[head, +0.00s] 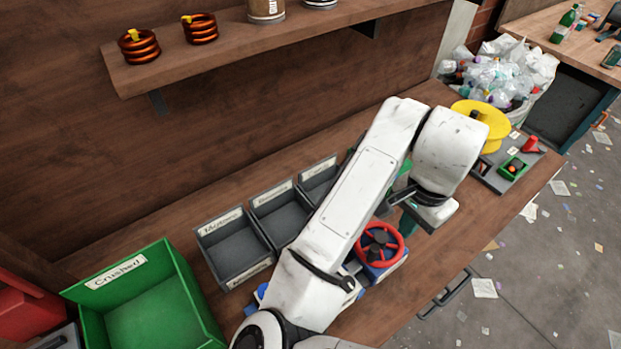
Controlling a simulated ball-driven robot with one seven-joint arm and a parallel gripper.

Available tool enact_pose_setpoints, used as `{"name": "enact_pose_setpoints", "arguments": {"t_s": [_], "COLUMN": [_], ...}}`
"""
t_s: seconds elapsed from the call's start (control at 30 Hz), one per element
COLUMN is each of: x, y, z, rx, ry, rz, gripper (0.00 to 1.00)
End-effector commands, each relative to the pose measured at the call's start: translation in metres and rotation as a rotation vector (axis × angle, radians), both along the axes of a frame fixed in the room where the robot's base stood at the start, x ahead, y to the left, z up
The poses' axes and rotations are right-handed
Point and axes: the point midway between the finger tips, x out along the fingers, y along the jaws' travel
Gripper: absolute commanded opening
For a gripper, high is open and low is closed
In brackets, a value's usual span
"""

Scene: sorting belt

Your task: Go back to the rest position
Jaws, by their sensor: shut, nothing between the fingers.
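My white arm reaches from the bottom of the head view over the wooden workbench (345,130). Its end bends down at the right, and my gripper (430,213) is low over the bench, just right of a red handwheel (379,244). The gripper is shut with nothing held. Its fingertips are mostly hidden behind the hand.
Grey labelled bins (235,250) stand left of my arm, partly covered by it. A green "Crushed" crate (190,281) is at the lower left. A yellow spool (483,122) and a small control panel (503,172) are at the right. A shelf (250,45) hangs above.

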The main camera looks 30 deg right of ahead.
Motion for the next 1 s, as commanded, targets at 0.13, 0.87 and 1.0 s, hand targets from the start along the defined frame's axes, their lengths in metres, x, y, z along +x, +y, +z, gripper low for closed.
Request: {"name": "enact_pose_setpoints", "arguments": {"t_s": [0.13, 0.87, 1.0], "x": [0.000, 0.028, 0.019], "y": [0.000, -0.114, -0.095], "z": [0.000, 0.020, -0.015], "rx": [0.000, -0.556, -0.534], "ry": [0.000, -0.058, -0.025], "rz": [0.000, 0.700, 0.925], "gripper": [0.00, 0.00, 0.00]}}
